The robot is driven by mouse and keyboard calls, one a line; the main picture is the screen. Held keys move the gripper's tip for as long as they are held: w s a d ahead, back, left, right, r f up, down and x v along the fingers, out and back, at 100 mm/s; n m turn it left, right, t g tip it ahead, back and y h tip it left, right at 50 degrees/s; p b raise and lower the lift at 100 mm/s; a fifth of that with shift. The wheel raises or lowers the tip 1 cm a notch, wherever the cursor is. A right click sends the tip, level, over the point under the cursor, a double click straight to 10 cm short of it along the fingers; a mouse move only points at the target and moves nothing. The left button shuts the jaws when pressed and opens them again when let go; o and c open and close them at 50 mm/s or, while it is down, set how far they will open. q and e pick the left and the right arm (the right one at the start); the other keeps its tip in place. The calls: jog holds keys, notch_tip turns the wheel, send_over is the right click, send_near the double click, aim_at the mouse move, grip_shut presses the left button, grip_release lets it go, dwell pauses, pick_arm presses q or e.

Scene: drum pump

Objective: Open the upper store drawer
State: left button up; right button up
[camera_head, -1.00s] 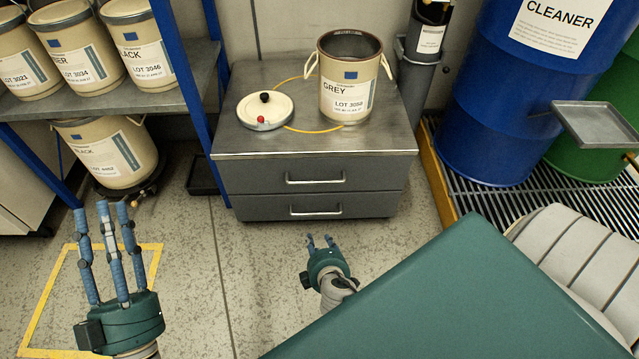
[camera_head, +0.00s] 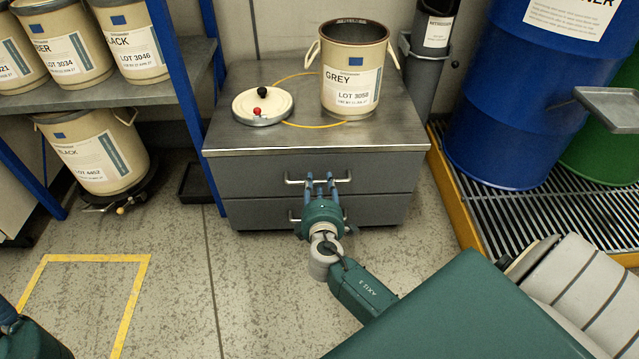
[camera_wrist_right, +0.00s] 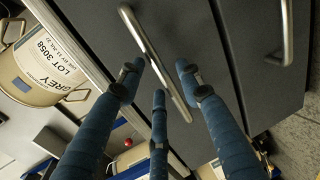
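The grey store cabinet has an upper drawer (camera_head: 250,176) and a lower drawer (camera_head: 255,213), both shut, each with a bar handle. My right gripper (camera_head: 321,182) is in front of the upper drawer, its blue fingers reaching to the upper handle (camera_head: 292,181). In the right wrist view the upper handle (camera_wrist_right: 150,50) passes by the fingertips of the gripper (camera_wrist_right: 160,85). The fingers are spread and not closed round the bar; whether any touches it I cannot tell. My left gripper (camera_head: 25,340) is only partly in view at the bottom left, its fingers cut off.
On the cabinet top (camera_head: 225,130) stand an open GREY pail (camera_head: 352,80) and a lid (camera_head: 262,107) with red and black knobs. A blue shelf post (camera_head: 185,90) is close on the left. A yellow-edged grating (camera_head: 500,215) with drums is on the right.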

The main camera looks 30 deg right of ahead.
jog(key=shift+x, duration=1.15)
grip_shut()
jog(key=shift+s, duration=0.1)
